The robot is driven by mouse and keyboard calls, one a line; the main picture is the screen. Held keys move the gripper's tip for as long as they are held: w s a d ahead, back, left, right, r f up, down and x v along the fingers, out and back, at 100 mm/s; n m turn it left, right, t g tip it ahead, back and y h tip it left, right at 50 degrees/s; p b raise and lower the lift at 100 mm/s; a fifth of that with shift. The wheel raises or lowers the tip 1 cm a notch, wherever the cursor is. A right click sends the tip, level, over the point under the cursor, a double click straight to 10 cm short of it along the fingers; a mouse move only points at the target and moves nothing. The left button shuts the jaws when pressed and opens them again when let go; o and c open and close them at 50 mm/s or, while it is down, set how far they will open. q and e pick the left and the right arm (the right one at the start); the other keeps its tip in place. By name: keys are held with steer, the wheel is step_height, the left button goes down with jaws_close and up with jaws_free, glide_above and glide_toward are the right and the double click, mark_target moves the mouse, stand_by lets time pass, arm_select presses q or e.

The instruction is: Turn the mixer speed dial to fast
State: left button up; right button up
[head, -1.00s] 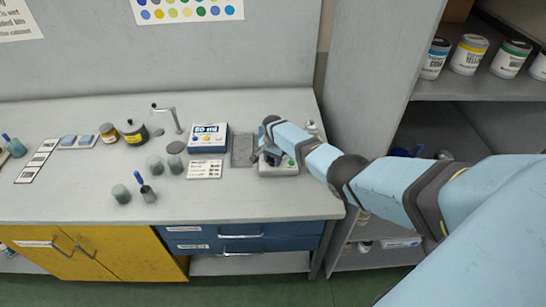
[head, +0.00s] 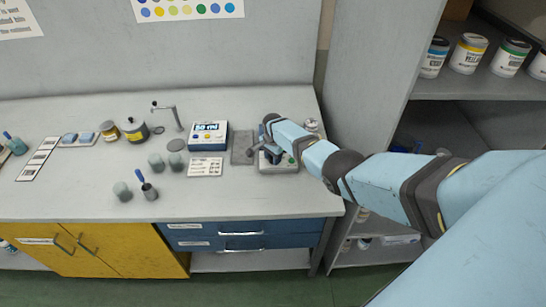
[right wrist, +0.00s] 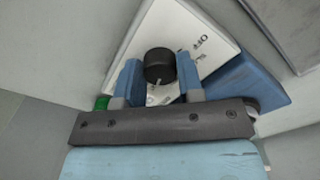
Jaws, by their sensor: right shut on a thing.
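The mixer (head: 281,168) stands at the right end of the counter, partly hidden under my right arm. In the right wrist view it shows a white panel (right wrist: 208,48) with dark lettering that seems to read "OFF", and a blue body (right wrist: 245,85). The black speed dial (right wrist: 159,64) sits between the two blue fingers of my right gripper (right wrist: 158,76), which is shut on it. A pale mark shows below the dial; its exact setting cannot be read. In the head view the right gripper (head: 265,153) is over the mixer. My left gripper is not in view.
A green button (right wrist: 102,102) is beside the left finger. Left of the mixer are a grey mat (head: 242,149), a blue display device (head: 208,142) and a white label card (head: 206,168). A cabinet wall (head: 372,90) rises close on the right. The counter's front strip is clear.

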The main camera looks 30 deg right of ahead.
steer(key=o, duration=0.9)
steer(key=shift+r, duration=0.1)
steer(key=shift+r, duration=0.35)
step_height(320, 180, up, 5)
steer(key=shift+f+p, duration=0.15)
steer(key=shift+p, duration=0.75)
step_height(320, 180, up, 8)
steer(key=shift+r, duration=0.15)
steer(key=shift+d, duration=0.1)
